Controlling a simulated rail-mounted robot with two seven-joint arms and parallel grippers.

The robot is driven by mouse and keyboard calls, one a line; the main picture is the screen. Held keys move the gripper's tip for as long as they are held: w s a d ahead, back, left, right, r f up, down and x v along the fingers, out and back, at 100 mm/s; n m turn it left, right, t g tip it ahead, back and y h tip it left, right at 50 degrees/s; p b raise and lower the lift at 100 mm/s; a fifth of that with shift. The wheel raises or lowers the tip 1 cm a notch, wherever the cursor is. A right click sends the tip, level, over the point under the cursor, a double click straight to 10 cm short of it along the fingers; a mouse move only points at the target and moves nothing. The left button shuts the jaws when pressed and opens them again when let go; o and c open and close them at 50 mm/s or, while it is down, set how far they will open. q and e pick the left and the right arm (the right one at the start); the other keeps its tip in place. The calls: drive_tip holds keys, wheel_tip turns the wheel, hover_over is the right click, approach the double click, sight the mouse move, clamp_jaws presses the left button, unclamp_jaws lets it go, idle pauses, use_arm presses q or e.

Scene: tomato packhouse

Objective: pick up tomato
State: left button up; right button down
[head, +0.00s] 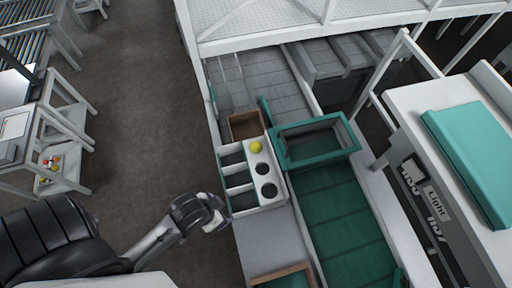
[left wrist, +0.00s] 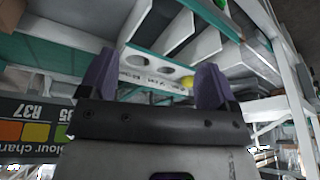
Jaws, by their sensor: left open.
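A yellow tomato (head: 256,146) sits at the far end of a white panel with round holes (head: 263,172); the other holes in view look empty. In the left wrist view the tomato (left wrist: 187,82) shows just left of the right finger, partly hidden by it. My left gripper (head: 216,216) is beside the near left corner of the white sorting unit, apart from the tomato. My right gripper is not in view.
White compartments (head: 237,180) line the panel's left side. A brown box (head: 245,125) stands behind it, and a green-framed crate (head: 316,143) is to its right on the green conveyor (head: 340,210). A colour chart (left wrist: 35,125) shows at lower left in the wrist view.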

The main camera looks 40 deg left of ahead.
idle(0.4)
use_arm(q)
drive_tip(key=c, duration=0.3)
